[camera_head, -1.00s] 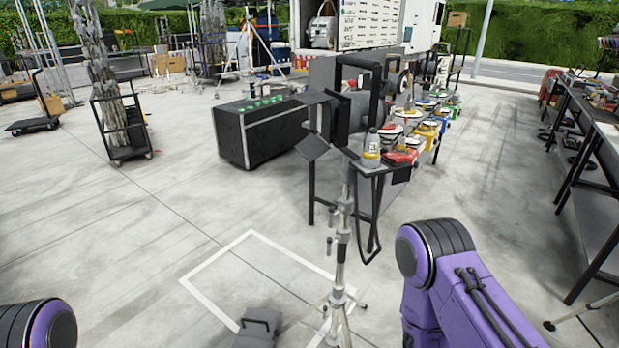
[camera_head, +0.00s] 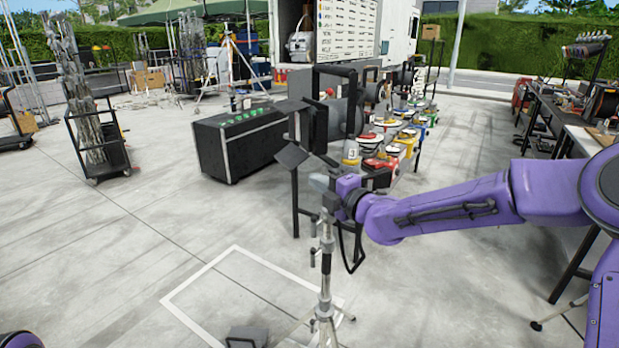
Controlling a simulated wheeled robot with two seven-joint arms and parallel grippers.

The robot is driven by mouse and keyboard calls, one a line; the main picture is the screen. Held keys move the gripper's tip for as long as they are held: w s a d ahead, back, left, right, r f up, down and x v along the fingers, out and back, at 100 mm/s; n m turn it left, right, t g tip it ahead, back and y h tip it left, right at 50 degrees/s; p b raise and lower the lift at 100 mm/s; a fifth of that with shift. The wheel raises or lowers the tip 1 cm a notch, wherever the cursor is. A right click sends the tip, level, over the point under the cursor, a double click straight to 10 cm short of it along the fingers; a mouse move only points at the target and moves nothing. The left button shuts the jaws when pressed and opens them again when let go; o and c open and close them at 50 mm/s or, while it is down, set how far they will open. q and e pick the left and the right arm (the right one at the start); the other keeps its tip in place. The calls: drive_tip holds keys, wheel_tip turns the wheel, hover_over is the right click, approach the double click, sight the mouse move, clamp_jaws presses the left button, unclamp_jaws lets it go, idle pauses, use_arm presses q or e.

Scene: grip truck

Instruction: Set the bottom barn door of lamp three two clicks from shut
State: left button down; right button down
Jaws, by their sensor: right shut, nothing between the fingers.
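The lamp (camera_head: 345,117), a dark grey housing with a black yoke, stands on a silver stand (camera_head: 325,265) near the middle of the view. Its barn doors face left. The bottom barn door (camera_head: 291,156) is a dark flap hanging tilted out, down and to the left below the lamp's front. An upper door (camera_head: 292,105) sticks out at the top. A tag with a "3" (camera_head: 352,153) shows just below the lamp. My right gripper (camera_head: 318,183) is shut and empty at the stand's top, below and right of the bottom door, apart from it. My left gripper is out of view.
A black case (camera_head: 240,140) with green marks on top stands behind left. A table with colourful gear (camera_head: 400,145) is behind the lamp. Workbenches (camera_head: 550,125) line the right. A white square (camera_head: 180,310) is marked on the floor.

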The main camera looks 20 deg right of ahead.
sight(290, 157)
drive_tip(key=x, duration=0.7)
drive_tip(key=shift+w, duration=0.2)
drive_tip(key=shift+a, duration=0.15)
drive_tip(key=shift+w+r, duration=0.1)
drive_tip(key=shift+r, duration=0.05)
idle(0.5)
